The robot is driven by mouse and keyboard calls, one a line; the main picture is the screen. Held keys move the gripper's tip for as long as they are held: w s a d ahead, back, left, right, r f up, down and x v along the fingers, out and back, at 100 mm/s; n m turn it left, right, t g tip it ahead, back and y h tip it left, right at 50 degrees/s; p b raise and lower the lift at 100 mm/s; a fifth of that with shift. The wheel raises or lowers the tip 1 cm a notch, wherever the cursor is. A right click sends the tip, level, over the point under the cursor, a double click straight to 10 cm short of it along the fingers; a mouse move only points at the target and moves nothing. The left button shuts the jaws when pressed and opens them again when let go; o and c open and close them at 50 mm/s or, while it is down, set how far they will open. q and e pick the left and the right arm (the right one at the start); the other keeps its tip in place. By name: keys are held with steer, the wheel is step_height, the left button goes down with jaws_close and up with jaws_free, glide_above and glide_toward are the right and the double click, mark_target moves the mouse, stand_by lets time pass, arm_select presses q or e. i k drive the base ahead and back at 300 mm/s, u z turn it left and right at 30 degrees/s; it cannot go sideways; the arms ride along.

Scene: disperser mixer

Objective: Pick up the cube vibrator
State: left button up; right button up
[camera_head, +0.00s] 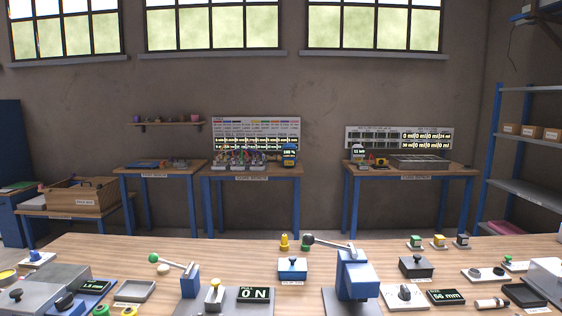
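I cannot tell for sure which thing is the cube vibrator, as the labels are too small to read. A small blue box with a dark knob on top (292,269) stands at the middle of the wooden table (235,262), with a white label in front of it. A similar dark grey box with a knob (416,267) stands further right. Three small blocks with a green (416,243), a yellow (440,242) and a dark top (463,241) stand in a row at the back right. Neither of my grippers is in view.
A blue lever machine (357,277) rises between the two knobbed boxes. Another lever device (190,283) and a display (255,294) stand left of the blue box. Grey trays and boxes (60,280) crowd the left end. The back centre-left is mostly bare.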

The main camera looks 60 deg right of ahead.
mark_target(381, 160)
steer(key=u, duration=0.8)
steer(key=i, duration=5.2)
steer(key=z, duration=2.9)
steer(key=i, duration=4.7)
steer(key=z, duration=0.05)
